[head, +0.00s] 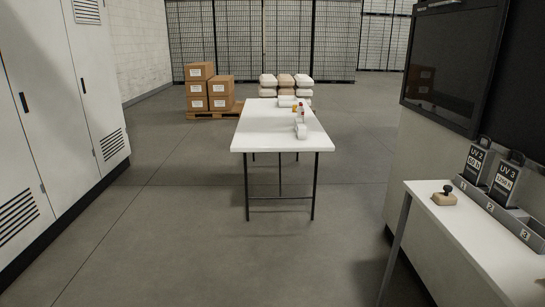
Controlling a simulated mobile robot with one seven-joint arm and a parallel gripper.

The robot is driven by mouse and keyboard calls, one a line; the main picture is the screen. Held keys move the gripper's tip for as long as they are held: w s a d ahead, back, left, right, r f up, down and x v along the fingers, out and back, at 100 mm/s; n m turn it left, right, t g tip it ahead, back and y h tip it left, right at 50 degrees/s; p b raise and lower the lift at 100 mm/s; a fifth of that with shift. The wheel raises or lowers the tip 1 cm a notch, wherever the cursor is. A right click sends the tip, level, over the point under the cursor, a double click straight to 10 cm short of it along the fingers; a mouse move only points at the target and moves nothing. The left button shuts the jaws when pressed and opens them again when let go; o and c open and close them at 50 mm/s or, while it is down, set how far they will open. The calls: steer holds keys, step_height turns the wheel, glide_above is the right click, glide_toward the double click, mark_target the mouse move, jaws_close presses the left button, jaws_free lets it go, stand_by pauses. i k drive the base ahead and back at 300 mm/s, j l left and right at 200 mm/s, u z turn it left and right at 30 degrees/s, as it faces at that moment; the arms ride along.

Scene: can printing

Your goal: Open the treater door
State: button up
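No door in the head view is marked as the treater door, so I cannot tell which one it is. At the upper right stands a large machine with a dark, framed panel (455,65). A dark bar (440,4) shows at the panel's top edge, cut off by the frame. On the left stand tall white cabinets (60,110) with shut doors, small dark handles (24,102) and vent slots.
A white table (262,130) with bottles and rolls stands mid-floor. Boxes (220,90) stand behind. The floor between cabinets and table is clear.

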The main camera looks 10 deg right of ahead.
mark_target(453, 46)
steer(key=i+j+z, duration=0.1)
steer(key=i+z, duration=0.35)
steer(key=i, duration=0.7)
steer(key=i+z, duration=0.2)
steer(key=i, duration=0.4)
steer(key=i+j+z, duration=0.1)
steer(key=i+z, duration=0.15)
steer(key=i, duration=0.35)
